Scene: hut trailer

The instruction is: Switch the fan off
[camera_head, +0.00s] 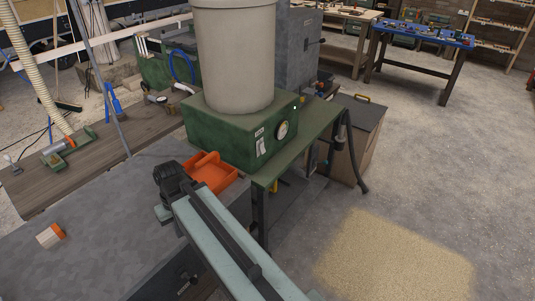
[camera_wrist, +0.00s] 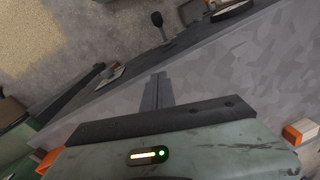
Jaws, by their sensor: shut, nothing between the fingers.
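I cannot pick out a fan for certain in either view. A green box (camera_head: 216,128) under a big grey-beige cylinder (camera_head: 236,60) stands in the middle of the head view. Its front has a round dial (camera_head: 282,129) and a pale label or switch plate (camera_head: 262,147); I cannot tell which. A tiny bright green spot shows near its right corner. My gripper shows in the wrist view (camera_wrist: 157,91), shut and empty, over a grey surface. In the head view my arm's black end is left of the orange tray, apart from the green box; the fingertips are not clear there.
An orange tray (camera_head: 212,174) sits in front of the green box. A small orange and white block (camera_head: 50,236) lies on the grey bench top (camera_head: 95,225). A blue-topped workbench (camera_head: 425,34) stands at the back right. The floor (camera_head: 440,160) at right is open, with a sawdust-like patch (camera_head: 395,258).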

